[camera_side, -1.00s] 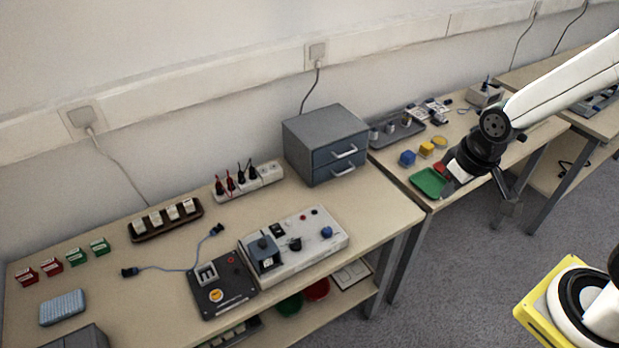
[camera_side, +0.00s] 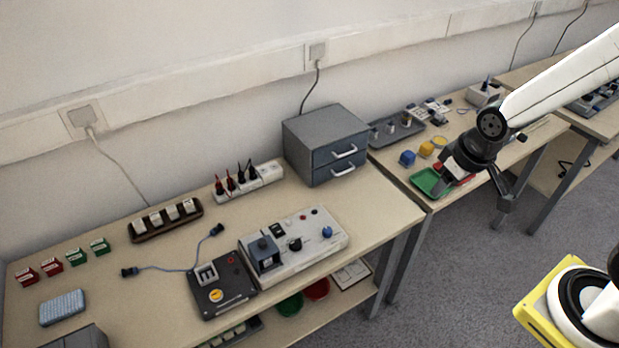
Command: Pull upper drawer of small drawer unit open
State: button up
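The small drawer unit (camera_side: 325,138) is a grey box at the back right of the near table. Its upper drawer (camera_side: 337,153) and lower drawer (camera_side: 337,174) are blue-grey, each with a white bar handle, and both look shut. The upper handle (camera_side: 345,153) is free, with nothing touching it. My gripper (camera_side: 470,190) is black and hangs to the right of the unit, in front of the second table's green tray. It is well apart from the handle. Its fingers are dark and partly overlap, so their opening is unclear.
The second table holds a green tray (camera_side: 425,182), a blue block (camera_side: 407,158), yellow pieces (camera_side: 426,149) and a grey tray (camera_side: 396,130). A white power strip (camera_side: 262,177) stands left of the drawer unit. A control box (camera_side: 318,236) lies in front. Table space right of the unit is clear.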

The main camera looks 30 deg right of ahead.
jog(key=w+d+f+n+t, duration=0.3)
jog(key=w+n, duration=0.2)
jog(key=w, duration=0.5)
jog(key=w+d+f+n+t, duration=0.2)
jog(key=w+n+t, duration=0.15)
jog(key=w, duration=0.55)
jog(key=w+d+f+n+t+y, duration=0.2)
jog(key=w+f+n+t+y, duration=0.2)
jog(key=f+n, duration=0.7)
jog(key=shift+w+d+f+n+t+y, duration=0.2)
jog(key=shift+w+f+n+t+y, duration=0.2)
jog(key=shift+w+n+y, duration=0.9)
jog(key=shift+w+m, duration=0.45)
jog(key=shift+m, duration=0.1)
jog(key=x, duration=0.7)
jog(key=shift+w, duration=0.25)
jog(key=shift+a+f, duration=0.1)
jog(key=shift+f, duration=0.05)
grip_shut()
